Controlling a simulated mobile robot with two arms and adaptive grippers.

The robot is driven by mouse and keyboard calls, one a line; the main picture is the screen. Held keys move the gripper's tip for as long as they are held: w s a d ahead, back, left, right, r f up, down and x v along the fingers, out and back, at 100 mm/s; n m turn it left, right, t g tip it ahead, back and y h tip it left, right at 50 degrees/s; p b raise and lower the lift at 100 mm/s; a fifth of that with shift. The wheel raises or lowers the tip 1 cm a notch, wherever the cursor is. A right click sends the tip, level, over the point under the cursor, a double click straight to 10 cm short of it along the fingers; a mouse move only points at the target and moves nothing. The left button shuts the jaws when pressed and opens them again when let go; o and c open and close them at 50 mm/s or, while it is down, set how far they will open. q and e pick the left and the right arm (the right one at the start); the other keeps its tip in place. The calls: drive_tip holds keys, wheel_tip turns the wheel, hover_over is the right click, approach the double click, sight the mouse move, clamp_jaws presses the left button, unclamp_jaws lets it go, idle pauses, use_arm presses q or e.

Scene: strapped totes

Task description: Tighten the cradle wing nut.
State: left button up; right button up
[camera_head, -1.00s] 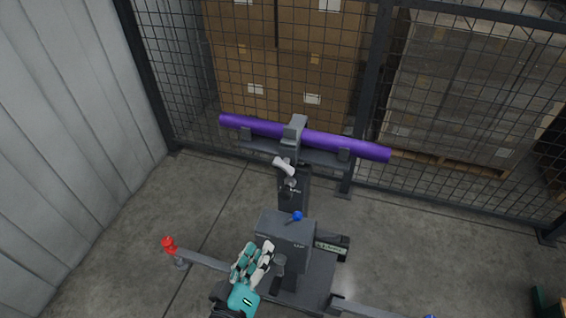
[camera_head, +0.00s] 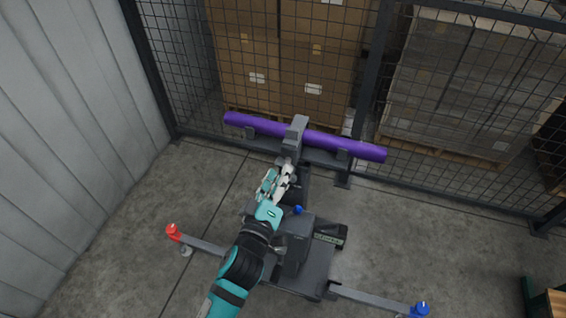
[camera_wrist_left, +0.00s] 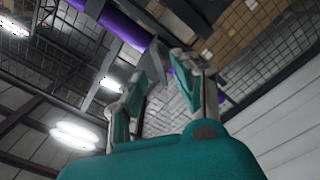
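A purple tube (camera_head: 345,146) lies across the grey cradle of a stand, under a grey clamp block (camera_head: 296,130). The tube also crosses the top of the left wrist view (camera_wrist_left: 118,27). My left gripper (camera_head: 287,166) reaches up from below, just under the clamp block. In the left wrist view its two fingers (camera_wrist_left: 169,62) stand apart with a gap between the tips, and I see nothing held. The pale fitting under the clamp, possibly the wing nut, is hidden behind the gripper; I cannot tell whether the fingers touch it. My right gripper is out of view.
The stand has a blue ball-ended lever (camera_head: 298,210) beside my arm. Its legs end in a red foot cap (camera_head: 172,230) and a blue one (camera_head: 421,309). A wire fence (camera_head: 450,100) closes off boxes behind. Open floor (camera_head: 430,230) lies right.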

use_arm(q)
drive_tip(key=shift+x, duration=1.45)
drive_tip(key=shift+c, duration=0.2)
clamp_jaws()
